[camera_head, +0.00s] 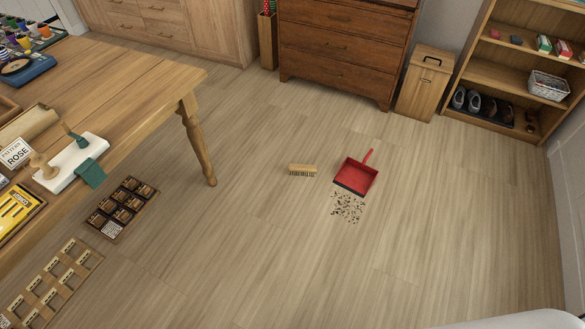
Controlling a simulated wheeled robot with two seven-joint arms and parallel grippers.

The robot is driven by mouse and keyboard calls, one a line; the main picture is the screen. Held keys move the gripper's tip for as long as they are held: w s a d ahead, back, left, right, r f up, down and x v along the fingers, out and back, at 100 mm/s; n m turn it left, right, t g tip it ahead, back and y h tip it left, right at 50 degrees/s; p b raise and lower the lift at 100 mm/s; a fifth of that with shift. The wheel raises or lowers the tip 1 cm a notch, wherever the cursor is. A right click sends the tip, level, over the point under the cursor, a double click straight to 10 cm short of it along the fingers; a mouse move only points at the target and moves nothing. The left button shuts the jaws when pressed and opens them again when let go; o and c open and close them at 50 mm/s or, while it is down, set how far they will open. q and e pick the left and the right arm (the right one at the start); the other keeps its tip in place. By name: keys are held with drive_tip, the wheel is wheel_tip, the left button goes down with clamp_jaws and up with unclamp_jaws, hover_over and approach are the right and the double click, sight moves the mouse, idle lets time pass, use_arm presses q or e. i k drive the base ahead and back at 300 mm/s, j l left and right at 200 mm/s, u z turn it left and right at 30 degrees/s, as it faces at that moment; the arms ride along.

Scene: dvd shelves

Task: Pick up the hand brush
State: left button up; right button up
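A small brush (302,169) with a pale wooden block and dark bristles lies on the wooden floor, near the middle of the head view. A red dustpan (356,175) with a dark front lip lies just to its right, its handle pointing away to the upper right. A scatter of dark and light crumbs (347,207) lies on the floor in front of the dustpan lip. The brush and dustpan are apart. Neither of my grippers shows in the view.
A wooden table (130,75) fills the left, its leg (197,140) reaching the floor. Trays (121,207) lie beside it. A dresser (345,45), wooden bin (424,83) and shelf unit (500,75) stand at the back. The floor around the brush is clear.

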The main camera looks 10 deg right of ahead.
sight(294, 167)
drive_tip(key=i+l+u, duration=0.1)
drive_tip(key=u, duration=0.25)
drive_tip(key=i+l+u, duration=0.1)
drive_tip(key=u, duration=0.25)
drive_tip(key=i+l+u, duration=0.1)
drive_tip(key=u, duration=0.25)
drive_tip(key=l, duration=0.1)
